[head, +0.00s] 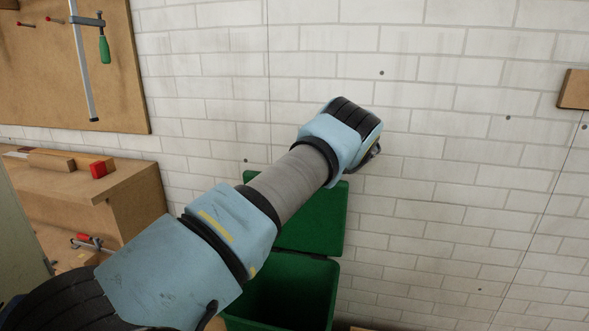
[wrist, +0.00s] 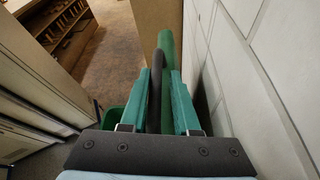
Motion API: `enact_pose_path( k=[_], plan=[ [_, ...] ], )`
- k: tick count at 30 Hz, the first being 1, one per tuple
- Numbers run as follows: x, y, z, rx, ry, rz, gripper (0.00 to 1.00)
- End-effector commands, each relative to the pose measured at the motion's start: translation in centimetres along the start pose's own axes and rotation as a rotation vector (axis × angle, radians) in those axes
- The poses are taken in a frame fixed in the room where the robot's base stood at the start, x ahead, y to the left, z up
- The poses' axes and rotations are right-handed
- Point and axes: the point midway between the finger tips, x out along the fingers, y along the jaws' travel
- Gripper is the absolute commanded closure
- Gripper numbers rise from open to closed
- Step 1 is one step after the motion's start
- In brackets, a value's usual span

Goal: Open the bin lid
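The green bin (head: 325,295) stands against the white brick wall, low in the head view, with its dark inside showing. Its green lid (head: 322,220) stands raised and roughly upright behind the opening, partly covered by my arm. In the wrist view the lid (wrist: 167,50) appears nearly edge-on, with a dark bar, perhaps its handle (wrist: 155,85), beside it. My gripper (wrist: 163,85) has its two teal fingers apart, one on each side of the bar and lid edge; I cannot tell if they touch. In the head view my fingers are hidden behind my wrist.
The brick wall (head: 450,170) is close on the right in the wrist view. A wooden workbench (head: 125,185) with a red block (head: 98,169) stands at left. A board with a green-handled clamp (head: 104,48) hangs above it.

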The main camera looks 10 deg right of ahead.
Motion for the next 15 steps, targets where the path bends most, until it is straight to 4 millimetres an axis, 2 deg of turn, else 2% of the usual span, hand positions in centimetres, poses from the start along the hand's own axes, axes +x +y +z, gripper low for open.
enact_pose_path(
  k=[4,7,15],
  plan=[
    [-0.3,0.0,0.0,-0.001,-0.001,-0.001,0.70],
    [-1.4,-0.1,-0.1,-0.002,-0.001,-0.002,0.70],
    [-6.6,-0.2,-0.2,-0.002,-0.001,-0.003,0.70]
  ],
)
